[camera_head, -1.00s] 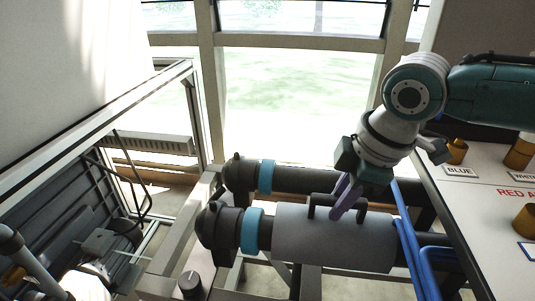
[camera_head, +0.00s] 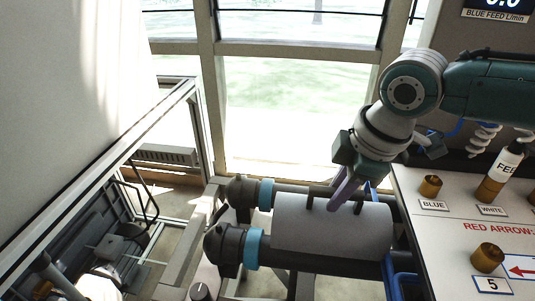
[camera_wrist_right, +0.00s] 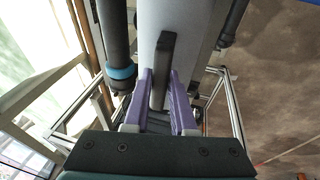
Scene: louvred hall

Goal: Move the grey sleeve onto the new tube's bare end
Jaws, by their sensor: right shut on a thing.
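The grey sleeve (camera_head: 335,232) is a wide, pale cylinder with a black handle (camera_wrist_right: 163,60) on top. My right gripper (camera_head: 342,200) is shut on that handle with its purple fingers; they also show on either side of it in the wrist view (camera_wrist_right: 161,95). Two dark tubes with blue rings lie side by side: a back tube (camera_head: 291,188) and a front tube (camera_head: 273,259). The sleeve appears above and between them, hiding part of both. The front tube shows below its lower edge. I cannot tell which tube is new. My left gripper is out of view.
A white panel (camera_head: 450,255) with brass knobs and labels stands close on the right. Blue hoses (camera_head: 390,275) hang beside it near the sleeve's right end. A metal-framed enclosure (camera_head: 130,140) is at left, and windows are behind.

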